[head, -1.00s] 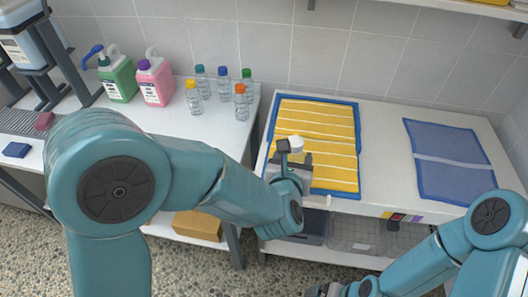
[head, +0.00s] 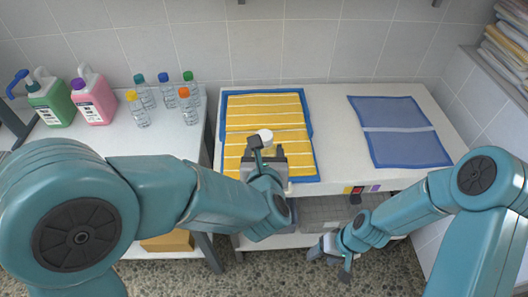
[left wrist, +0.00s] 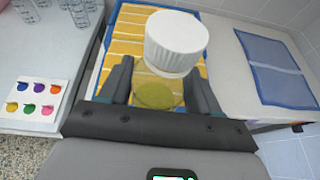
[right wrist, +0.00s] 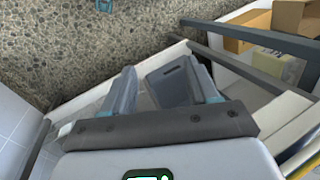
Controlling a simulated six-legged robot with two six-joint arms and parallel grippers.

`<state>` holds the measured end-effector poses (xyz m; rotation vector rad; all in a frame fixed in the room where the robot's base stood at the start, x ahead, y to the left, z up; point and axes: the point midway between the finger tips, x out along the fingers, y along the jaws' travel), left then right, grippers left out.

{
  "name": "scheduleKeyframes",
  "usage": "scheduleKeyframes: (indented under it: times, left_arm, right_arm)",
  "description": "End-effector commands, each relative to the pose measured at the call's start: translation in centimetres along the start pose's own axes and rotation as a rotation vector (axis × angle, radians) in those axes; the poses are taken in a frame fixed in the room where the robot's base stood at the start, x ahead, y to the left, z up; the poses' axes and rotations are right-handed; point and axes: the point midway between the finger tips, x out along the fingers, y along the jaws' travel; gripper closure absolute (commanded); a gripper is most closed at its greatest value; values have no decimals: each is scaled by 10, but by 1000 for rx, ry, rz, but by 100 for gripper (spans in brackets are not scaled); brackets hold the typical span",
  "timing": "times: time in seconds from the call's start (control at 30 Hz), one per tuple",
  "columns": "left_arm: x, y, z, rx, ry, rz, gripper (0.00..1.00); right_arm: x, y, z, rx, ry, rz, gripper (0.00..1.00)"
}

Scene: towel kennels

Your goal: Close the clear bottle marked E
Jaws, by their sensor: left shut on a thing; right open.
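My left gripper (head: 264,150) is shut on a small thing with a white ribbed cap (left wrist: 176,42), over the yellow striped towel. In the left wrist view, a clear, yellow-tinted body (left wrist: 158,94) shows below the cap, between the fingers (left wrist: 150,88). No letter E is readable on it, and I cannot tell whether the cap is seated. My right gripper (head: 332,250) is open and empty, low in front of the right table. Small clear bottles with yellow (head: 138,110), orange (head: 188,107), teal, blue and green caps stand on the left table; their markings are too small to read.
A green jug (head: 50,103) and a pink jug (head: 94,98) stand on the left table. A blue mat (head: 398,150) lies on the right table. A grey bin (right wrist: 170,85) is below the right gripper. A gap separates the tables.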

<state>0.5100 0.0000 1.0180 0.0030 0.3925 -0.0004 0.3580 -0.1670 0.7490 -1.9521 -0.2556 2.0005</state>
Motion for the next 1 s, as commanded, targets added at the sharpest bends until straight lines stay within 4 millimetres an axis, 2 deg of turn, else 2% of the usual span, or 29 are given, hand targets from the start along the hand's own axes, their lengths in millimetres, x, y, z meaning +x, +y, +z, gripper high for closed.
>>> scheduleKeyframes:
  times: [0.03, 0.17, 0.27, 0.37, 0.47, 0.5, 0.7, 0.87, 1.0]
  left_arm:
    - [0, 0, 0, 0, 0, 0, 100]
    - [0, 0, 0, 0, -1, 0, 100]
    - [0, 0, 0, 0, -1, 0, 100]
    - [0, 0, 0, 0, -1, 0, 100]
    - [0, 0, 0, 0, -1, 0, 100]
    - [0, 0, 0, 0, -1, 0, 100]
    - [0, 0, 0, 0, -1, 0, 100]
    - [0, 0, 0, 0, -1, 0, 100]
    - [0, 0, 0, 0, -1, 0, 100]
  right_arm:
    - [-21, 5, -22, -13, 12, -21, 41]
    - [-74, 3, -58, -109, 13, -108, 41]
    - [-117, -6, -83, -242, 26, -176, 41]
    - [-158, -24, -105, -453, 40, -225, 41]
    - [-192, -55, -126, -770, 36, -239, 41]
    - [-202, -70, -134, -921, 25, -233, 41]
    - [-244, -158, -159, -1700, -88, -132, 41]
    - [-280, -228, -158, -2230, -226, -27, 41]
    - [-309, -277, -143, -2567, -356, 51, 41]
